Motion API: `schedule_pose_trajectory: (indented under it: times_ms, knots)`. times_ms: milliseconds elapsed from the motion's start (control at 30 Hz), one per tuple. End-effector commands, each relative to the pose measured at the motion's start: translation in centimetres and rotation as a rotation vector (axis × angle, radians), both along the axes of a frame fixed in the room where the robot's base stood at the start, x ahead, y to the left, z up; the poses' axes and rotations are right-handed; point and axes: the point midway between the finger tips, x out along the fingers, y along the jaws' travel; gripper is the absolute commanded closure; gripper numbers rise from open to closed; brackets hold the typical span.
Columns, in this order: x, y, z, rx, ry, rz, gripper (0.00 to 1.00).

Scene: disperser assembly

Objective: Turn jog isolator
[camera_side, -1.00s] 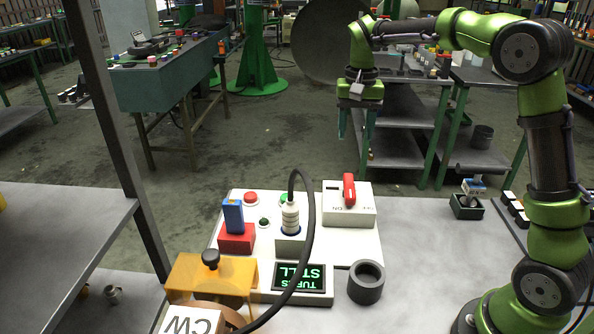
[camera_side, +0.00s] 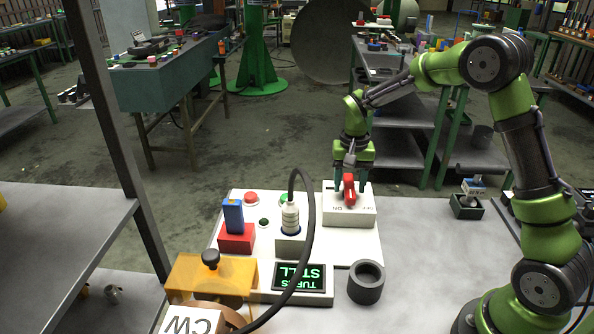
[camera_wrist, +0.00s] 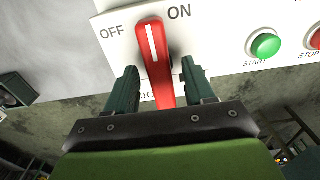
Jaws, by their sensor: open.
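The jog isolator is a red rotary handle (camera_side: 349,191) on a white box (camera_side: 335,217) at the back right of the white panel. My gripper (camera_side: 351,180) is above the box in the side view, pointing down. In the wrist view my gripper (camera_wrist: 159,70) is open, with one green finger on each side of the handle.
A green START button (camera_wrist: 265,45) and a red STOP button are beside the box. A display (camera_side: 299,277) reads STILL. A dark ring (camera_side: 366,289) stands at the front right.

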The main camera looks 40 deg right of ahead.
Motion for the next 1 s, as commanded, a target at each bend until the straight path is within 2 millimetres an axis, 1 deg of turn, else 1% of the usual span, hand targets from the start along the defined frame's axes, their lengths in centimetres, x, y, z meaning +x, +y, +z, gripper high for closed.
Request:
schedule_pose_trajectory:
  times_ms: [133, 167, 400, 500, 767, 1000]
  knots:
    - [-0.01, 0.01, 0.01, 0.001, 0.001, 0.0, 0.47]
    - [-0.01, 0.01, 0.01, 0.001, 0.001, 0.0, 0.5]
    - [-0.01, 0.01, 0.04, 0.0, 0.0, 0.0, 0.87]
    - [-0.01, 0.01, 0.05, 0.0, 0.0, 0.0, 1.0]
    - [-0.01, 0.01, 0.07, 0.0, 0.0, 0.024, 1.0]
    - [-0.01, 0.01, 0.09, 0.001, -0.001, 0.139, 1.0]
